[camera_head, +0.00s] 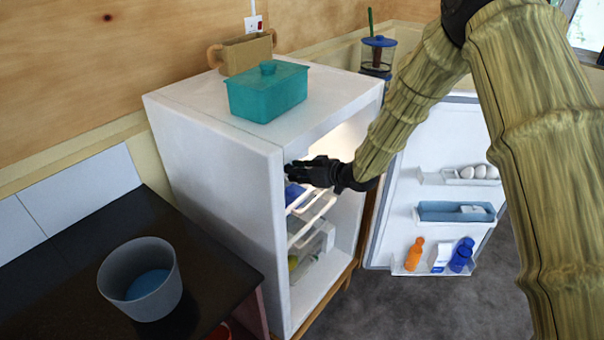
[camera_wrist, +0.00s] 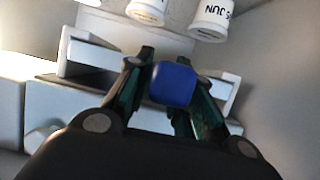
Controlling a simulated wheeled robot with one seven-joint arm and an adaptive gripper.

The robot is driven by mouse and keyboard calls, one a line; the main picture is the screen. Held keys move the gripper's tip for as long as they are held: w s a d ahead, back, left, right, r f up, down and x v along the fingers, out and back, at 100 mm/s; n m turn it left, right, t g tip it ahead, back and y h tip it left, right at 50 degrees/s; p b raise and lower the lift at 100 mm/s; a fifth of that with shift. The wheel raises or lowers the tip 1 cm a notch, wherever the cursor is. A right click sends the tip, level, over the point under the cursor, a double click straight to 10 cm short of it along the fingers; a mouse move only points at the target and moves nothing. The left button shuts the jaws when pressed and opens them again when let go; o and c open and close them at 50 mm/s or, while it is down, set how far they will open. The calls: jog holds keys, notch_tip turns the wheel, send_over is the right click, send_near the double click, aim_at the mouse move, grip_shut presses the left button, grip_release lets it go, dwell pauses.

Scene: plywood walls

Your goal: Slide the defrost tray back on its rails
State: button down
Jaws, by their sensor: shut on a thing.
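My gripper (camera_head: 297,172) reaches into the upper part of the open white fridge (camera_head: 215,190). In the wrist view its fingers (camera_wrist: 165,90) stand on either side of a blue block (camera_wrist: 173,82) and are shut on it. A pale tray-like piece with a raised rim (camera_wrist: 95,62) lies behind and beneath the fingers, running to both sides. It looks like the defrost tray, but its rails are hidden. I cannot tell whether the blue block is joined to it. In the head view, blue (camera_head: 293,192) shows just below the gripper.
Two white labelled jars (camera_wrist: 212,18) (camera_wrist: 147,10) stand close beyond the fingers. Shelves (camera_head: 308,237) lie below. The fridge door (camera_head: 415,160) hangs open at right, holding eggs and bottles. A teal box (camera_head: 267,95) sits on top. A grey bucket (camera_head: 140,285) stands on the dark counter.

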jog(key=shift+w+a, duration=0.55)
jog(key=shift+a, duration=0.2)
jog(key=shift+w+a, duration=0.5)
jog(key=shift+a, duration=0.2)
jog(key=shift+w+a, duration=0.2)
jog(key=shift+a, duration=0.05)
dwell(1.0)
jog(key=c, duration=1.2)
grip_release()
jog(key=shift+o, duration=0.2)
